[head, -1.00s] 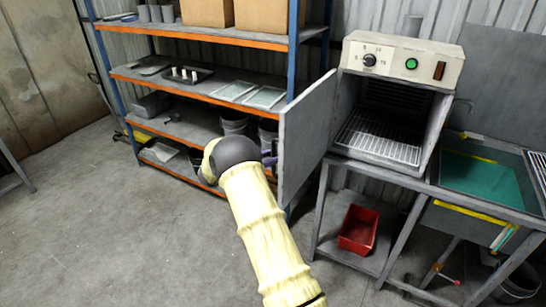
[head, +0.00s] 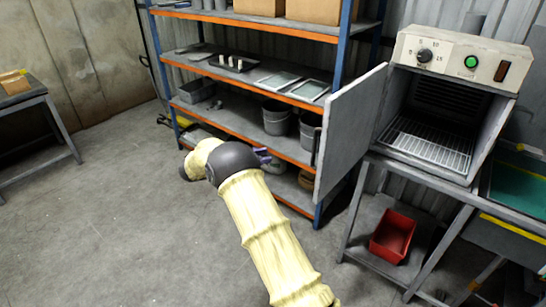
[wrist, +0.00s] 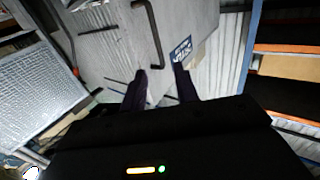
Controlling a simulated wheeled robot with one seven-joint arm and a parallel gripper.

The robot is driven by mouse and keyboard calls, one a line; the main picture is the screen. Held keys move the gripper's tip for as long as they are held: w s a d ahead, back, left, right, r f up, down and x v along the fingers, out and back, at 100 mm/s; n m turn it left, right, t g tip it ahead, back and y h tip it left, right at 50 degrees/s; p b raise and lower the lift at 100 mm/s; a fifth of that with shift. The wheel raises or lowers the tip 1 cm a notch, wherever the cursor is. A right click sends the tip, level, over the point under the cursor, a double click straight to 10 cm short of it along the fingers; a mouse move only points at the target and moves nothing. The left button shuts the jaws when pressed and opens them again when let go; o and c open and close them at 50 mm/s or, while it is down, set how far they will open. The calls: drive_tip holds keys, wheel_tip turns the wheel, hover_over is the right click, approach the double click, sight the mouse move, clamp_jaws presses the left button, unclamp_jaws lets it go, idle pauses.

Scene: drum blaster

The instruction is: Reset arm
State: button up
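My arm, in a pale yellow cover with a dark joint, reaches out in the head view. My gripper (head: 262,156) shows there as a small dark purple shape, left of the open oven door and in front of the shelf rack. In the wrist view its two dark fingers (wrist: 160,70) are spread apart with nothing seen between them. The grey door (wrist: 150,40) with a black bent handle (wrist: 152,30) and a blue label is ahead of them. The oven (head: 450,95) stands open with a wire rack inside and a lit green button.
The oven door (head: 348,130) swings out toward the arm. A blue and orange shelf rack (head: 240,137) holds trays, buckets and boxes. A red bin (head: 392,236) sits under the oven stand. A small table (head: 38,98) is at far left. The left floor is clear.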

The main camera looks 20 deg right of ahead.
drive_tip(key=shift+a, duration=0.15)
drive_tip(key=w+a+r+n+t+y+p, duration=0.2)
drive_tip(key=w+r+n+t+y, duration=0.65)
drive_tip(key=t, duration=0.65)
drive_tip(key=s+a+f+n+g+y, duration=0.1)
drive_tip(key=s+f+n+g+y, duration=0.1)
drive_tip(key=s, duration=1)
drive_tip(key=s+a+f+n+g+y+p, duration=0.1)
drive_tip(key=s+f+n+g+y, duration=0.2)
drive_tip(key=s, duration=1)
drive_tip(key=s+a+f+n+g+y+p, duration=0.1)
drive_tip(key=s+f+n+g+y, duration=0.2)
drive_tip(key=s, duration=1)
drive_tip(key=n+g+y, duration=0.1)
drive_tip(key=n+g, duration=0.1)
drive_tip(key=g, duration=0.1)
drive_tip(key=shift+a+f, duration=0.15)
drive_tip(key=shift+a, duration=0.1)
